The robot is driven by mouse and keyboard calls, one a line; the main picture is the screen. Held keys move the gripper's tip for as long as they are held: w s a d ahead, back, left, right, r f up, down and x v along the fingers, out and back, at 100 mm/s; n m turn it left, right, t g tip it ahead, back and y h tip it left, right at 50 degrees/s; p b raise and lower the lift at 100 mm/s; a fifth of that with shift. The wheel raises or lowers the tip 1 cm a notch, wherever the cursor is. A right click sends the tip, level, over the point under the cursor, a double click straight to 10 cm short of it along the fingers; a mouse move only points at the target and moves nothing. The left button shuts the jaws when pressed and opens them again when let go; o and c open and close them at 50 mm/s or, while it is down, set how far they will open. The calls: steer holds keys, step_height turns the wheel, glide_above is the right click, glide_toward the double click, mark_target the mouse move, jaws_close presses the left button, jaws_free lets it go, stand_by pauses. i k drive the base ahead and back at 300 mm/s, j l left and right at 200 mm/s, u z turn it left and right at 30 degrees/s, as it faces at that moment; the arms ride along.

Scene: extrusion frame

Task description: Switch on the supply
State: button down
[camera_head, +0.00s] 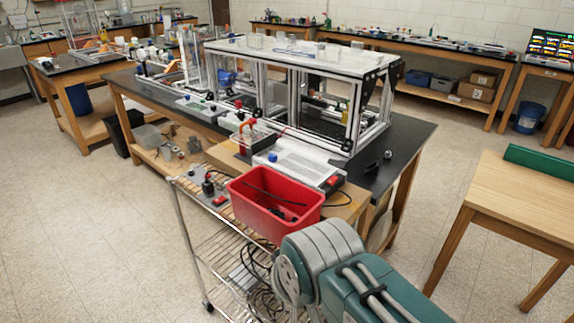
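A flat grey-white box (300,161) that looks like the supply sits on the wooden surface at the near end of the black-topped bench. It has a blue knob (273,157) at its left and a red switch (332,181) at its near right corner. Whether the switch is on or off is too small to tell. A grey power strip (211,186) with a black plug and a red switch (220,200) lies on the wire cart to the left. My grey and teal arm fills the bottom centre. My gripper is not in view.
A red bin (272,207) with black cables stands on the wire cart, between my arm and the box. An aluminium extrusion frame (350,130) rises behind the box. A wooden table (520,200) is at the right. Floor is clear at the left.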

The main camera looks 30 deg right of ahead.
mark_target(334, 178)
steer(key=i+l+z, duration=0.1)
steer(key=i+z, duration=0.25)
steer(key=i+l+z, duration=0.1)
steer(key=z, duration=0.3)
steer(key=i+j, duration=0.05)
